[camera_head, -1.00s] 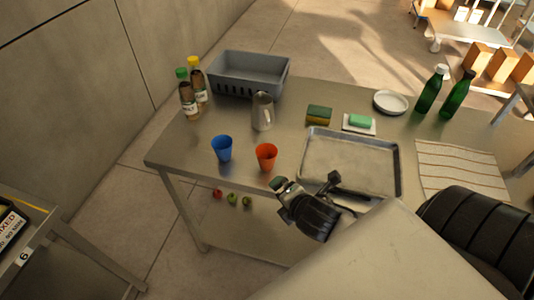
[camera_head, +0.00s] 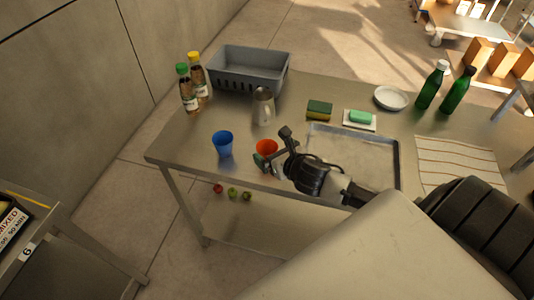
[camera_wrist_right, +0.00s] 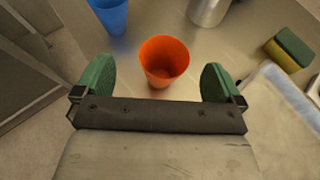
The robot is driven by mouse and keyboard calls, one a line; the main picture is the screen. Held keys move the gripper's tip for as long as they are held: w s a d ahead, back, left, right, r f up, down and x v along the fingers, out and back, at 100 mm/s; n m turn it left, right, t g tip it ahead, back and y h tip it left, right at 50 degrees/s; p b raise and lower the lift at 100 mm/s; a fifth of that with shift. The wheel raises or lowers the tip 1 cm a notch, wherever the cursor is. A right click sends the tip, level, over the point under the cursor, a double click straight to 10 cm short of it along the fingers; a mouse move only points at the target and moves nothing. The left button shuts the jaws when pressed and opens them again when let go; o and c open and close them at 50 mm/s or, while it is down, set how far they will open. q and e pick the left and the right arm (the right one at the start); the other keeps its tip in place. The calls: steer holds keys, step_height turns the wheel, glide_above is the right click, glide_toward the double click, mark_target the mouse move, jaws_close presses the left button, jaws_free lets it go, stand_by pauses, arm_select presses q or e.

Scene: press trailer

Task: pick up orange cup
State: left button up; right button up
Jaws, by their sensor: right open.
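The orange cup (camera_head: 266,147) stands upright on the metal table (camera_head: 187,140) near its front edge, with its lower part hidden by my gripper in the head view. My right gripper (camera_head: 272,146) is open at the cup. In the right wrist view the orange cup (camera_wrist_right: 164,60) lies ahead, centred between the two green finger pads of the gripper (camera_wrist_right: 158,82), with a gap on each side. The fingers do not touch it. My left gripper is not in view.
A blue cup (camera_head: 223,143) stands just left of the orange cup. A metal pitcher (camera_head: 263,107) is behind it. A baking tray (camera_head: 352,143) lies to the right, with a sponge (camera_head: 319,109) behind. Two bottles and a grey bin (camera_head: 248,72) stand at the back left.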

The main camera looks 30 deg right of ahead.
mark_target(262, 144)
steer(key=shift+d+f+p+x, duration=0.1)
steer(key=shift+f+p+x, duration=0.1)
steer(key=shift+x, duration=0.75)
steer(key=shift+d+f+p+x, duration=0.15)
steer(key=shift+p+x, duration=0.1)
steer(key=shift+x, duration=0.75)
steer(key=shift+d+f+p+x, duration=0.1)
steer(key=shift+p+x, duration=0.1)
steer(key=shift+x, duration=0.75)
steer(key=shift+s, duration=0.25)
steer(key=shift+c, duration=0.5)
steer(key=c, duration=0.9)
steer(key=shift+r, duration=0.1)
